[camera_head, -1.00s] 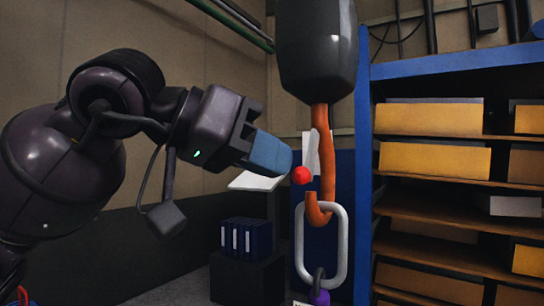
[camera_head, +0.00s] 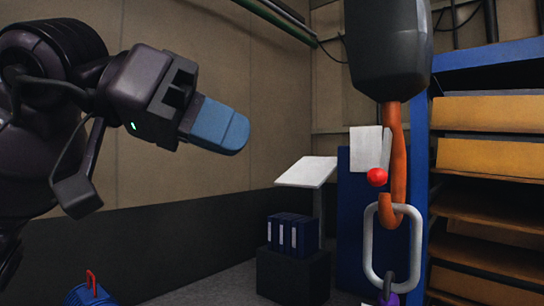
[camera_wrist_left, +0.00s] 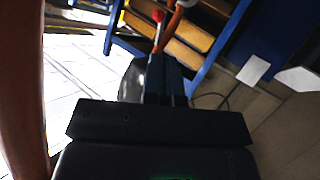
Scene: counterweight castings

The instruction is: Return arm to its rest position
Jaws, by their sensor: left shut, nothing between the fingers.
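My left gripper (camera_head: 240,134) is raised at the left of the head view, its blue fingers shut with nothing between them. It is apart from the orange hook (camera_head: 396,160) that hangs under a dark hoist body (camera_head: 388,50). A grey oblong link (camera_head: 370,246) hangs on the hook, and a red ball (camera_head: 377,177) is beside the hook's shank. In the left wrist view the shut fingers (camera_wrist_left: 166,62) point up the picture, toward the red ball (camera_wrist_left: 158,16). My right gripper is not in view.
A blue shelf rack (camera_head: 418,190) with yellow boxes (camera_head: 490,155) stands at the right. Blue binders (camera_head: 292,236) sit on a dark box (camera_head: 293,276), near a slanted white stand top (camera_head: 306,172). A purple piece (camera_head: 389,299) hangs below the link. A blue item with a red handle (camera_head: 91,280) is at lower left.

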